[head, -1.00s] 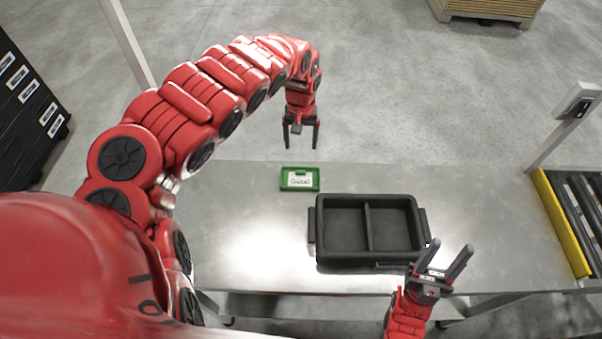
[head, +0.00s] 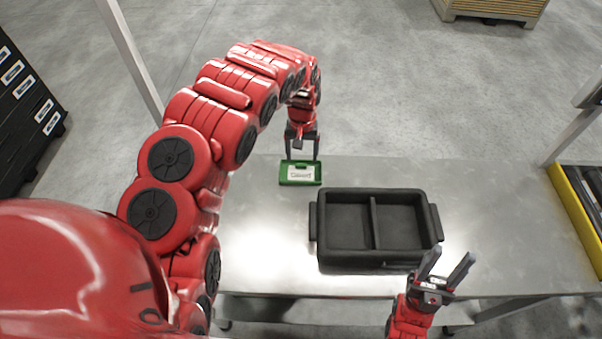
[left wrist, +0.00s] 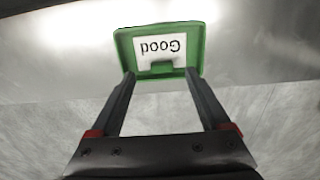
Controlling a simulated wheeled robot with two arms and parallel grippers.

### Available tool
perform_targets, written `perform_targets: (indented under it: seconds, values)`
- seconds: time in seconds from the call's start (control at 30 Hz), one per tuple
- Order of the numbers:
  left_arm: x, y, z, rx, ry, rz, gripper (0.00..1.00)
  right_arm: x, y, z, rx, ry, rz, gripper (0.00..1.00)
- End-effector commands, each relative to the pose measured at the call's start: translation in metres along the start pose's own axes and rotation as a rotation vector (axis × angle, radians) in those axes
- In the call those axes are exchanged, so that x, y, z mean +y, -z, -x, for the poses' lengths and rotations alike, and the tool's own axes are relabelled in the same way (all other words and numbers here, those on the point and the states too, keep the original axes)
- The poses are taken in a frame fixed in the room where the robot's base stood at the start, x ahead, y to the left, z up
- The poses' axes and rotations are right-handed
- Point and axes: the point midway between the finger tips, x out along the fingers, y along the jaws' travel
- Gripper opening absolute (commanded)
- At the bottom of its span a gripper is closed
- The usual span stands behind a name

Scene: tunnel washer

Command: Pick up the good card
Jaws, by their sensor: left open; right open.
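The good card is a green tray-like card (head: 300,173) with a white label, lying flat on the metal table left of the black bin. In the left wrist view the green card (left wrist: 193,38) shows the word "Good" upside down. My left gripper (head: 301,158) is open at the card's far edge, its fingers pointing down. In the left wrist view its two fingertips (left wrist: 158,76) reach the card's near edge, one at each side; I cannot tell whether they touch it. My right gripper (head: 447,268) is open and empty near the table's front edge, right of the bin's front corner.
A black bin (head: 373,263) with two empty compartments and side handles stands mid-table. The bare metal table (head: 480,200) is clear to the right. A roller conveyor with a yellow side (head: 578,215) adjoins at the right. A dark rack (head: 25,110) stands at the far left.

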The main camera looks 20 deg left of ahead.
Motion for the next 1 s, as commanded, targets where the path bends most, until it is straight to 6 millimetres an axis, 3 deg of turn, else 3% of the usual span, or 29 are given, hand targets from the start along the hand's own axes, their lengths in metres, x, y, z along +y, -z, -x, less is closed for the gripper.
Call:
perform_targets:
  seconds: [0.03, 0.23, 0.53, 0.9, 1.0]
  values:
    - [0.000, 0.001, -0.013, 0.000, 0.000, -0.001, 0.80, -0.001, -0.002, 0.013, 0.000, 0.000, 0.000, 0.49]
    - [-0.002, 0.003, -0.042, -0.002, 0.000, 0.000, 0.80, -0.002, -0.007, 0.042, 0.000, 0.000, 0.000, 0.49]
    - [-0.002, 0.003, -0.044, -0.001, 0.000, 0.000, 0.80, -0.002, -0.007, 0.042, 0.000, 0.000, 0.000, 0.49]
    - [-0.003, 0.003, -0.044, -0.001, -0.001, 0.001, 0.13, -0.002, -0.007, 0.042, 0.000, 0.000, 0.000, 0.49]
    - [-0.003, 0.003, -0.044, -0.001, -0.001, 0.001, 0.00, -0.002, -0.007, 0.042, 0.000, 0.000, 0.000, 0.49]
